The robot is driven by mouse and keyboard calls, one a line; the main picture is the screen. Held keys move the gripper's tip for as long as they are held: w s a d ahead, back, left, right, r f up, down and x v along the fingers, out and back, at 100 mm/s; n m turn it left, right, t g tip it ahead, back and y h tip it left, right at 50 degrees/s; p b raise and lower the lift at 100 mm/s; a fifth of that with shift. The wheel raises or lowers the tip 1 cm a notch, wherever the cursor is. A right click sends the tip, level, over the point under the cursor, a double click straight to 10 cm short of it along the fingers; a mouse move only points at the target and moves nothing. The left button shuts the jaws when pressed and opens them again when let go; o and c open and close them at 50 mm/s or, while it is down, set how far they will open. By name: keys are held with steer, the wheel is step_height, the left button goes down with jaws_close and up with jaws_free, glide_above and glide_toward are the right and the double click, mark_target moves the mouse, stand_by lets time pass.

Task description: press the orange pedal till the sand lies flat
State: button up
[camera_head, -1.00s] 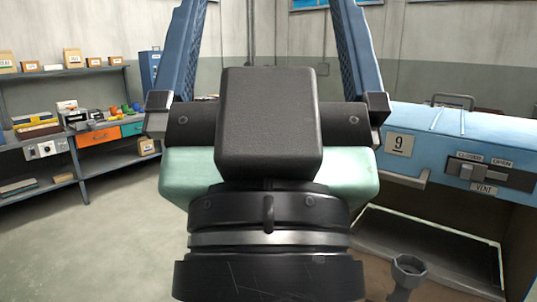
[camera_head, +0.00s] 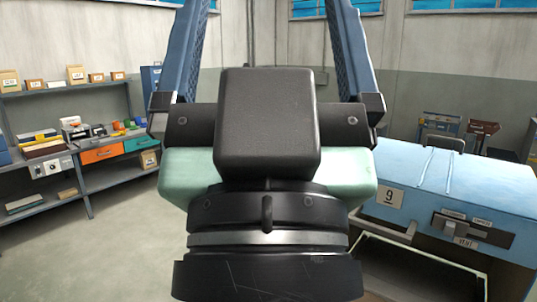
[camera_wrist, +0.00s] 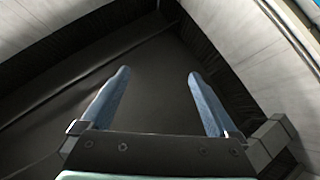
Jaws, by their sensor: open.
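My gripper (camera_head: 268,20) fills the middle of the head view, its two blue fingers pointing up and spread wide apart. In the wrist view the gripper (camera_wrist: 158,73) is open, with nothing between the fingers. Beyond them is a dark flat surface. I cannot make out an orange pedal in either view.
A blue cabinet numbered 9 (camera_head: 450,190) with a vent slider stands at right. Shelves at left hold boxes, an orange drawer (camera_head: 101,152) and a teal drawer (camera_head: 139,144). Small stands (camera_head: 440,127) are at the back right. Grey floor (camera_head: 120,240) is clear at front left.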

jaws_close()
stand_by(1.5)
